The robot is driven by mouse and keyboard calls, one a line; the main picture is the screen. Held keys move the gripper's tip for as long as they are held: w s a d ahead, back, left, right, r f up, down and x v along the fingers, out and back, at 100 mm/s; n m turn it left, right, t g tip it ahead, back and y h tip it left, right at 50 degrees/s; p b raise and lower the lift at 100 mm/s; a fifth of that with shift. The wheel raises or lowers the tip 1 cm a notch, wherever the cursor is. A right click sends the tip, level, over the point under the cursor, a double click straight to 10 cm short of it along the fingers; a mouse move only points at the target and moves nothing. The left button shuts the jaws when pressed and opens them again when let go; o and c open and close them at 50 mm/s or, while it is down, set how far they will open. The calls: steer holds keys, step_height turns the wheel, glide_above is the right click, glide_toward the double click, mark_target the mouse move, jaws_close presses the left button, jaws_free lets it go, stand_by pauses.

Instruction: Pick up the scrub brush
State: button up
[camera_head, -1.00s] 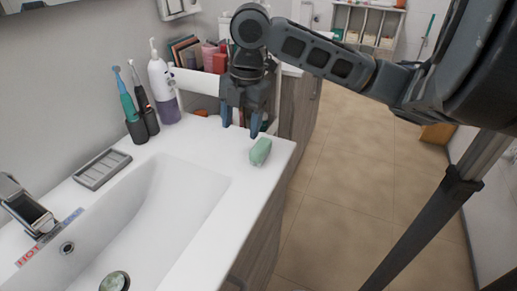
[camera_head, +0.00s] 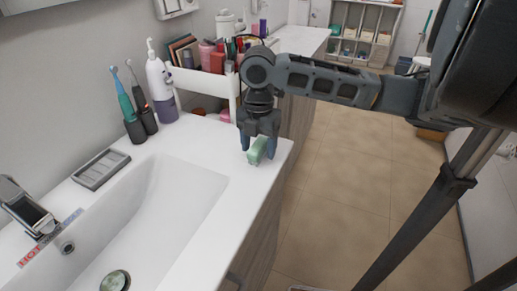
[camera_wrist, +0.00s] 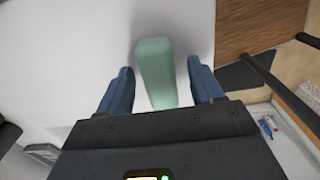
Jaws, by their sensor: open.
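The scrub brush is a small pale green block (camera_head: 257,151) on the white counter near its right corner, right of the sink. It also shows in the wrist view (camera_wrist: 156,72), lying lengthwise between my two blue fingers. My gripper (camera_head: 260,150) points down at it from above, with a finger on either side. In the wrist view my gripper (camera_wrist: 162,90) is open, and gaps show between each finger and the brush. The brush's near end reaches down to the edge of the gripper body in that view.
The sink basin (camera_head: 165,215) lies left of the brush. A soap dish (camera_head: 101,169), toothbrushes in dark holders (camera_head: 140,125) and a white-purple bottle (camera_head: 161,85) stand along the wall. A white cart (camera_head: 205,84) with cosmetics stands behind. The counter drops to open floor at right.

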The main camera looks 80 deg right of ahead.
mark_target(259, 144)
steer(key=shift+c, duration=0.2)
steer(key=c, duration=1)
step_height(259, 144, up, 10)
steer(key=shift+r+b, duration=0.1)
steer(key=shift+b, duration=0.2)
